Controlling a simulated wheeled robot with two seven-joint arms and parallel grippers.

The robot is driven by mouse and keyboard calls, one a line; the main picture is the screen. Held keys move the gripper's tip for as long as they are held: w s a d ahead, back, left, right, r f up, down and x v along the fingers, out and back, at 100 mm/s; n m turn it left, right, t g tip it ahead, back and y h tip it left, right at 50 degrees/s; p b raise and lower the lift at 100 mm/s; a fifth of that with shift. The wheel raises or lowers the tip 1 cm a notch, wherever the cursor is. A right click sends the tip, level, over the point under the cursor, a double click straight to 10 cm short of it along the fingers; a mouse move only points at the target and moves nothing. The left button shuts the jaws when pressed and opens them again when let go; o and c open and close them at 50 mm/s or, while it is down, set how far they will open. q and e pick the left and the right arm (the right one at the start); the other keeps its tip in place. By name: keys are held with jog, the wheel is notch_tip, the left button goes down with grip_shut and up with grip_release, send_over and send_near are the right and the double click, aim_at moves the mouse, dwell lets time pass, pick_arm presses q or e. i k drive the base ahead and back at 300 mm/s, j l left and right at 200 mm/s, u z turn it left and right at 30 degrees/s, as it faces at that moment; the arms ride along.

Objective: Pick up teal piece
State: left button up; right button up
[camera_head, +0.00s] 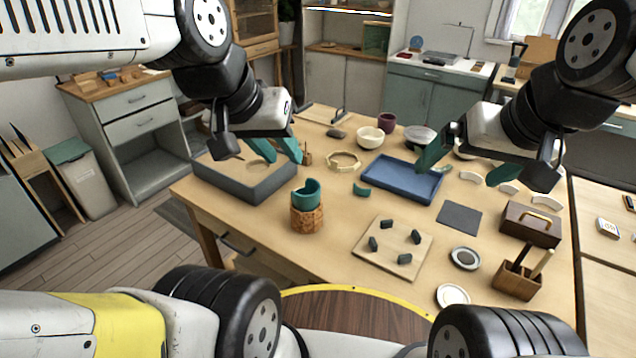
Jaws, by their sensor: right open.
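A small curved teal piece (361,190) lies on the table, between the cork stand and the blue tray. A larger broken teal cup (306,196) with a gap in its rim sits on a round cork stand (307,219). My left gripper (283,158) is above the back right of the grey box, left of the small teal piece; its green fingers look slightly apart and empty. My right gripper (456,172) is open and empty, with its fingers wide apart near the right end of the blue tray, right of the small teal piece.
A blue tray (402,180), a grey box (243,188), a gold ring holder (343,161) and bowls (370,137) stand around. A board with dark pegs (392,248) lies in front. A brown box (530,224) and a brush holder (517,280) are at right.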

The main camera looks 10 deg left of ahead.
aim_at(363, 192)
jog(key=i+j, duration=0.1)
jog(key=j, duration=0.2)
jog(key=i+j, duration=0.15)
jog(key=j, duration=0.2)
jog(key=i+j, duration=0.1)
jog(key=j, duration=0.2)
jog(key=i+j, duration=0.1)
jog(key=j, duration=0.2)
jog(key=u, duration=0.05)
